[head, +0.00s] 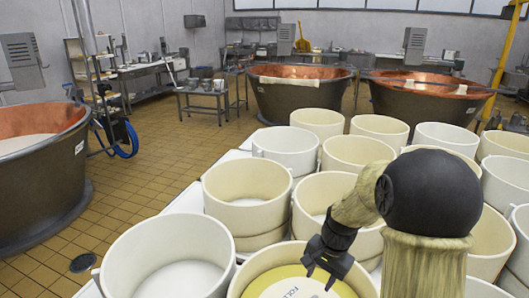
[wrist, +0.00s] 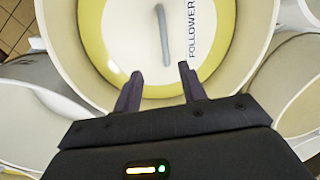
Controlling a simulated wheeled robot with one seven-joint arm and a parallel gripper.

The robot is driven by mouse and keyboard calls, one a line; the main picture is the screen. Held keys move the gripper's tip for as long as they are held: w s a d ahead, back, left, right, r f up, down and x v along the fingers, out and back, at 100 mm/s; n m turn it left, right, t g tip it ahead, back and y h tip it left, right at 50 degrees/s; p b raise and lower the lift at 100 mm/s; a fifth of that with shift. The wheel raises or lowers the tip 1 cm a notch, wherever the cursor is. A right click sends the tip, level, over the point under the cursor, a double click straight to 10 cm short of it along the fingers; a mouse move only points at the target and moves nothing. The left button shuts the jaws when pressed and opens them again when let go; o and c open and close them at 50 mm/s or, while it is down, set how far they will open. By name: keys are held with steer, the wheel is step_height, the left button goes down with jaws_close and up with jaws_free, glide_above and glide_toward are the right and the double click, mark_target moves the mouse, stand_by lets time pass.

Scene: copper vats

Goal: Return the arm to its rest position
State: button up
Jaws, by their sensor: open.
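My gripper (head: 328,266) is at the end of my arm in the head view, above a cream round mould (head: 262,272) at the front. In the wrist view my gripper (wrist: 160,82) has its two dark fingers apart, with nothing between them. Beyond the fingers, inside the mould (wrist: 252,50), lies a pale disc (wrist: 145,40) with a yellow edge, a grey bar (wrist: 163,35) and the lettering "FOLLOWER". The fingers look apart from the bar. How high they are above the disc I cannot tell exactly.
Several white and cream round moulds (head: 246,192) crowd the white table (head: 188,207) around my arm. Copper vats stand at the left (head: 40,185) and at the back (head: 297,95). The tiled floor (head: 150,165) between the left vat and the table is mostly clear.

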steer(key=s+a+r+n+t+h+p, duration=0.1)
steer(key=s+r+n+t+p, duration=0.1)
steer(key=s+r+n+p, duration=0.6)
steer(key=s+r, duration=0.3)
steer(key=s, duration=0.1)
steer(key=shift+a+r+n, duration=0.15)
steer(key=shift+a+n, duration=0.15)
steer(key=shift+s, duration=0.1)
steer(key=shift+c, duration=0.5)
